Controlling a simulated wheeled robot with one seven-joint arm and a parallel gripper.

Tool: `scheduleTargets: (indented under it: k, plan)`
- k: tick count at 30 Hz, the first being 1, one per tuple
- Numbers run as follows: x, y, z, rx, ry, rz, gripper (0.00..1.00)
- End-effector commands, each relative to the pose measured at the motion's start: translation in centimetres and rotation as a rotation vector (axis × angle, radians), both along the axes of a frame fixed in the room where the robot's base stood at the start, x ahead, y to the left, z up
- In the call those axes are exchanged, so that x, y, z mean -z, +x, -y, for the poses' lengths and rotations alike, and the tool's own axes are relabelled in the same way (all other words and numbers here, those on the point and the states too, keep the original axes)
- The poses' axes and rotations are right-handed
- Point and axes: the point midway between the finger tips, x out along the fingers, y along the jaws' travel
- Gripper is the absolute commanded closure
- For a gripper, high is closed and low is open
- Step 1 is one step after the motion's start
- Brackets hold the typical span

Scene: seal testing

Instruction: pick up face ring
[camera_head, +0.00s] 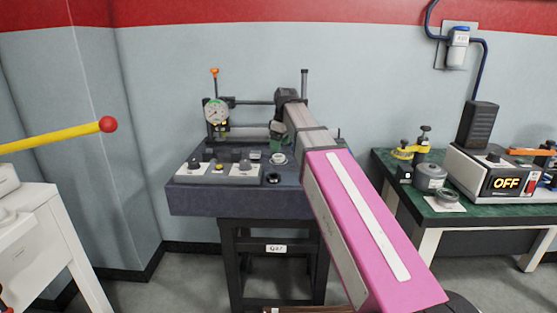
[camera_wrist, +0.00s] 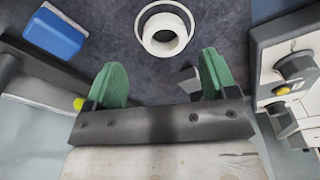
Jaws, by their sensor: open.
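A white ring, which looks like the face ring (camera_wrist: 164,51), lies on the dark stone slab in the wrist view, with its hole facing up. A small white ring shape also shows on the slab in the camera_head view (camera_head: 279,162), just below my gripper (camera_head: 277,140). In the wrist view my gripper (camera_wrist: 160,74) is open and empty. Its two green finger pads are set wide, one on each side. The ring appears beyond the fingertips, roughly centred between them, and neither pad touches it.
A knob panel (camera_head: 220,173) stands left on the slab (camera_head: 190,198); its side shows at right in the wrist view. A blue block (camera_wrist: 54,34) lies at upper left there. A dial gauge (camera_head: 216,112) and rods stand behind. A green bench (camera_head: 400,174) is at right.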

Motion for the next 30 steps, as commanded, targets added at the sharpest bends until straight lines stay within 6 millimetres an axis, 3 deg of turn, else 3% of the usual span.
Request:
scheduleTargets:
  k: [9,18,19,23,24,30]
  plan:
    - [4.0,-0.5,-0.4,0.000,0.000,-0.002,0.21]
    - [4.6,-0.4,-0.5,0.000,0.000,0.000,0.21]
    - [4.6,-0.4,-0.5,0.000,0.000,0.000,0.28]
    - [4.6,-0.4,-0.5,0.000,0.000,0.000,0.70]
    - [4.6,-0.4,-0.5,0.000,0.000,0.000,0.76]
    - [4.6,-0.4,-0.5,0.000,0.000,0.000,0.80]
